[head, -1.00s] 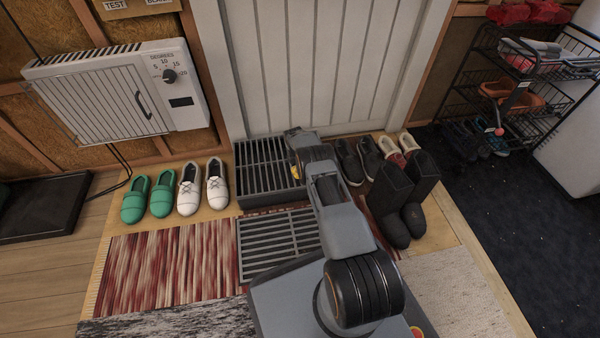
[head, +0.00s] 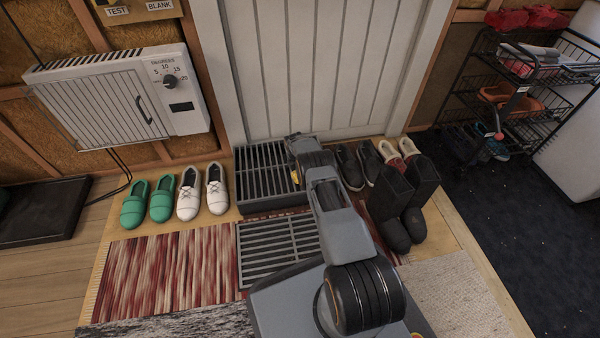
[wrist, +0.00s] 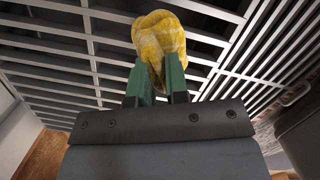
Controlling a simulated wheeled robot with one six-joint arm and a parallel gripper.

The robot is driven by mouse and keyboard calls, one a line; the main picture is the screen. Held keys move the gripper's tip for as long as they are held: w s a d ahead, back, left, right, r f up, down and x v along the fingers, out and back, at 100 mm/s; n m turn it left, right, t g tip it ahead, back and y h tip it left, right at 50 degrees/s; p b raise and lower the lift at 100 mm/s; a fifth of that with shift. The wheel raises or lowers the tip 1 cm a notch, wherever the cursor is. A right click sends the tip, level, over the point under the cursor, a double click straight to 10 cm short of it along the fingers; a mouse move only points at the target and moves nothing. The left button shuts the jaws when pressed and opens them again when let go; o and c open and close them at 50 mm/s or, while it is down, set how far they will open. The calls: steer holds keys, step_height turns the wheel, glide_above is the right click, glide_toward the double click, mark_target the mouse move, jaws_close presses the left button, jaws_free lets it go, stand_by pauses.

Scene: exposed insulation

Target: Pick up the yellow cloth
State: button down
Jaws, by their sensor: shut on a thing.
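The yellow cloth (wrist: 159,42) is a crumpled, patterned bundle at the top middle of the wrist view. My gripper (wrist: 158,75) has its two green fingers closed on the cloth's lower part. Behind the cloth in that view is the slatted grey grate (wrist: 70,57). In the head view only a small yellow bit of the cloth (head: 297,185) shows beside my arm, over the right side of the upper grate (head: 262,170). My arm hides most of the cloth and the fingertips there. I cannot tell whether the cloth still touches the grate.
Green shoes (head: 147,204) and white shoes (head: 202,193) stand left of the grates. Dark shoes (head: 357,166) and black boots (head: 403,205) stand close to the right of my arm. A white panelled door (head: 320,70) is behind. A wire rack (head: 520,85) stands far right.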

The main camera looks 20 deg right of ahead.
steer(key=shift+r, duration=0.1)
steer(key=shift+r, duration=0.25)
step_height(320, 180, up, 3)
steer(key=shift+s+r+p, duration=0.1)
steer(key=shift+p, duration=1.05)
steer(key=s+r+p, duration=0.9)
steer(key=s, duration=0.5)
steer(key=c, duration=1.7)
jaws_free()
steer(key=shift+w, duration=0.1)
jaws_close()
